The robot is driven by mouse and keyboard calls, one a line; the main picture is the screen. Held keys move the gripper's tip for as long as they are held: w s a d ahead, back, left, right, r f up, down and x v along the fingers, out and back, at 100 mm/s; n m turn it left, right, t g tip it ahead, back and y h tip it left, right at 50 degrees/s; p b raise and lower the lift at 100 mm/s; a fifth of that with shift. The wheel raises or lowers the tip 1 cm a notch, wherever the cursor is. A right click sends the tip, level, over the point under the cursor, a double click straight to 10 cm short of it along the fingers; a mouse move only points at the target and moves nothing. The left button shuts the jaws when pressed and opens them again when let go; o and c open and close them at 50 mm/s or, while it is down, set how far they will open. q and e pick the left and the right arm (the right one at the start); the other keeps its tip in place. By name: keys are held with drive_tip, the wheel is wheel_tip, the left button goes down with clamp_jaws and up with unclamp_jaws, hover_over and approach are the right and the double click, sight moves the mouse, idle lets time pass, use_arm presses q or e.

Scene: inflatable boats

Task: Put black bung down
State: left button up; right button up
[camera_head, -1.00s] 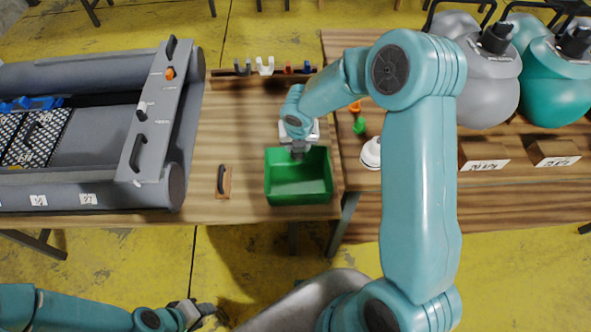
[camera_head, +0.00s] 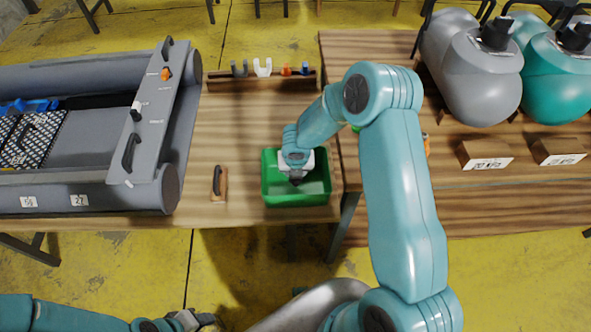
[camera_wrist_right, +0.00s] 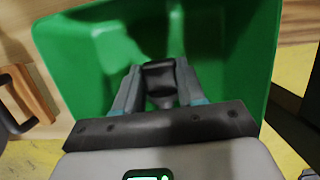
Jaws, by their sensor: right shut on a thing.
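The black bung (camera_wrist_right: 160,78) is between the two fingers of my right gripper (camera_wrist_right: 158,88) in the right wrist view. The gripper is shut on it, over the inside of the green bin (camera_wrist_right: 75,60). In the head view the right gripper (camera_head: 296,180) is down inside the green bin (camera_head: 297,201), and the hand hides the bung there. I cannot tell whether the bung touches the bin floor. My left gripper (camera_head: 205,320) is at the bottom edge of the head view, away from the table; its fingers are too small to judge.
A grey inflatable boat (camera_head: 90,200) with a panel of fittings lies at left. A wooden block with a black handle (camera_head: 218,184) is left of the bin. A rack (camera_head: 262,84) with several clips stands behind. Grey (camera_head: 480,85) and teal (camera_head: 560,85) rounded bodies stand at right.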

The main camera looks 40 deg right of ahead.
drive_tip(key=shift+w+f+b, duration=0.1)
drive_tip(key=shift+f+b, duration=0.3)
drive_tip(key=shift+f, duration=0.25)
drive_tip(key=o, duration=1.1)
